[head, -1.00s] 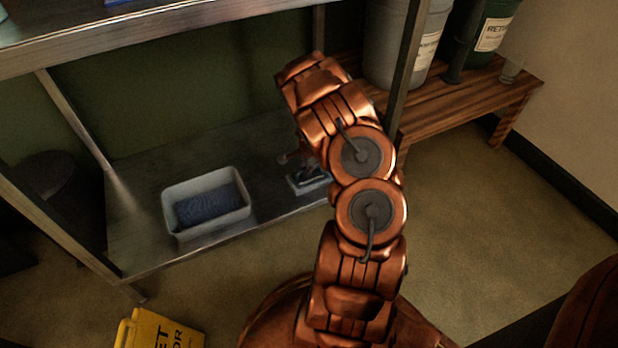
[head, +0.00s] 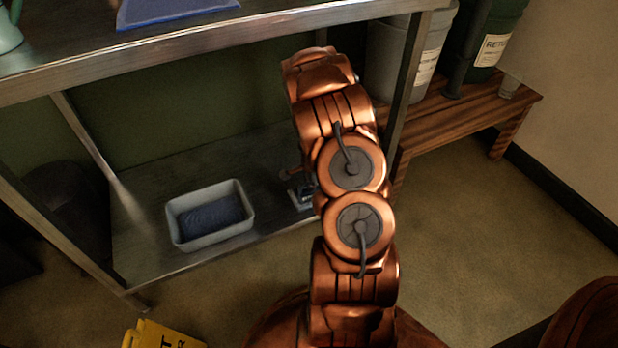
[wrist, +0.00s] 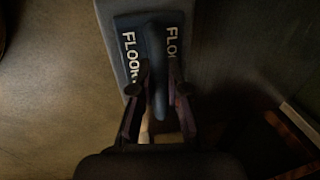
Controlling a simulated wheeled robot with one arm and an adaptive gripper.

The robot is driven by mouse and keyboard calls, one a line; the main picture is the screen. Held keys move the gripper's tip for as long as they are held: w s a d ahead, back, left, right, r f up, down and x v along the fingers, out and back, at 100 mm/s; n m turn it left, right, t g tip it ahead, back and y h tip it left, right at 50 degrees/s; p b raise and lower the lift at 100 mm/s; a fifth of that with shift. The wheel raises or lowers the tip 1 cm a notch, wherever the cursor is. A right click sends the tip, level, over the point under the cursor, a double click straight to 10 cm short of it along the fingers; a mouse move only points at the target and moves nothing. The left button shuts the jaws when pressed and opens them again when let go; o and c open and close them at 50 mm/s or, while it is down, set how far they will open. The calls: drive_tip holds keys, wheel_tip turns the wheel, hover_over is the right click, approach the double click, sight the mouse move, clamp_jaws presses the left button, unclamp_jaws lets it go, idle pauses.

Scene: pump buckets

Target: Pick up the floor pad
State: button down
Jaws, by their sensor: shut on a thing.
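The floor pad (wrist: 131,48) is a dark blue block with white FLOOR lettering on both sides of a dark raised handle (wrist: 157,65). In the wrist view my gripper (wrist: 159,92) has its fingers on either side of the handle and is shut on it. In the head view only a small part of the floor pad (head: 300,196) shows, at the front of the lower shelf. My arm hides the rest of it and most of my gripper. I cannot tell whether the pad touches the shelf.
A pale tub (head: 209,236) with something dark blue inside stands on the lower metal shelf (head: 140,225), left of the pad. The upper shelf (head: 220,42) overhangs it. A shelf post (head: 403,95) and a wooden bench (head: 470,123) with buckets stand right. A yellow sign (head: 163,336) is front left.

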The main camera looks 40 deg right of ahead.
drive_tip(key=s+a+r+p, duration=0.1)
drive_tip(key=s+a, duration=0.7)
drive_tip(key=shift+s, duration=0.2)
drive_tip(key=shift+a, duration=0.1)
idle(0.3)
drive_tip(key=c, duration=1.7)
unclamp_jaws()
clamp_jaws()
drive_tip(key=shift+r+p, duration=0.2)
drive_tip(key=shift+p, duration=0.1)
